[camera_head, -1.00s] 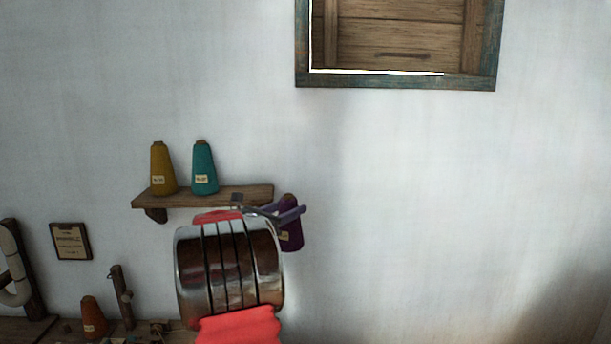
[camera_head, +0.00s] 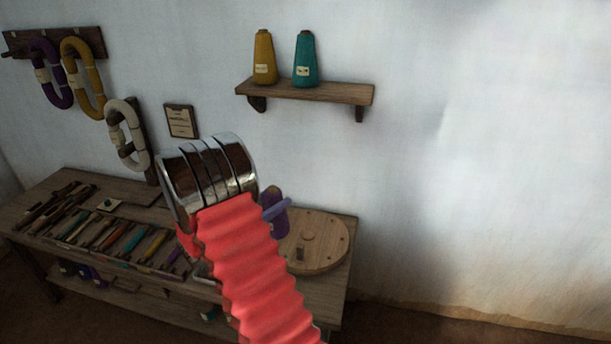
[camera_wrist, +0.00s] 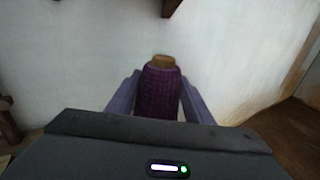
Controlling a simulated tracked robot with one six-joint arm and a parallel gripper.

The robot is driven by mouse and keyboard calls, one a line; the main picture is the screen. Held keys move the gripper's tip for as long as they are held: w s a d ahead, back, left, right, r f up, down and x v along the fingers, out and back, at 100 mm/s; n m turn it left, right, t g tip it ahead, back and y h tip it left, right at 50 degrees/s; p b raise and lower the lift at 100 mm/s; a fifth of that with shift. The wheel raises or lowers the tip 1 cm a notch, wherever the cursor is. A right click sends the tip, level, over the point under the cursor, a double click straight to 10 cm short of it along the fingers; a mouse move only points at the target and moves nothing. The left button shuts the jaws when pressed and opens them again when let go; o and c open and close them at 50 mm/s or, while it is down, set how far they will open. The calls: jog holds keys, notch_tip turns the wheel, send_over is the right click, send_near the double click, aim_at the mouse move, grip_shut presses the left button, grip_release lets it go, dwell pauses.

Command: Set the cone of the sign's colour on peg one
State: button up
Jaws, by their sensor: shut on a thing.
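My gripper (camera_wrist: 160,95) is shut on a purple cone (camera_wrist: 160,90) of yarn with a tan tip, which stands upright between the two lavender fingers in the wrist view. In the head view the cone (camera_head: 270,194) is partly hidden by my arm and fingers, and appears in front of a round wooden board (camera_head: 322,240) on the bench. A short wooden peg (camera_head: 300,254) stands on that board. I cannot tell its number. A small framed sign (camera_head: 181,121) hangs on the wall. Its writing is too small to read.
A mustard cone (camera_head: 264,58) and a teal cone (camera_head: 305,60) stand on a wall shelf (camera_head: 345,93). The bench (camera_head: 60,191) holds a tray of several coloured bobbins (camera_head: 132,241). Purple, mustard and white skeins (camera_head: 127,134) hang at left. The wall at right is bare.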

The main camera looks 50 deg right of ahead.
jog(key=w+a+f+n+t+y, duration=0.1)
jog(key=a+f+t, duration=0.3)
jog(key=a, duration=0.8)
jog(key=w+a+f+n+t+y, duration=0.1)
jog(key=a+f+n+t, duration=0.2)
jog(key=a, duration=0.9)
jog(key=w+a+f+n+t+y, duration=0.1)
jog(key=a+f+n+t, duration=0.3)
jog(key=a, duration=0.8)
notch_tip(320, 180, down, 2)
jog(key=shift+w+f+t+y, duration=0.2)
jog(key=shift+w+t+y, duration=0.1)
jog(key=shift+y, duration=0.1)
jog(key=shift+s+a, duration=0.1)
jog(key=shift+s, duration=0.05)
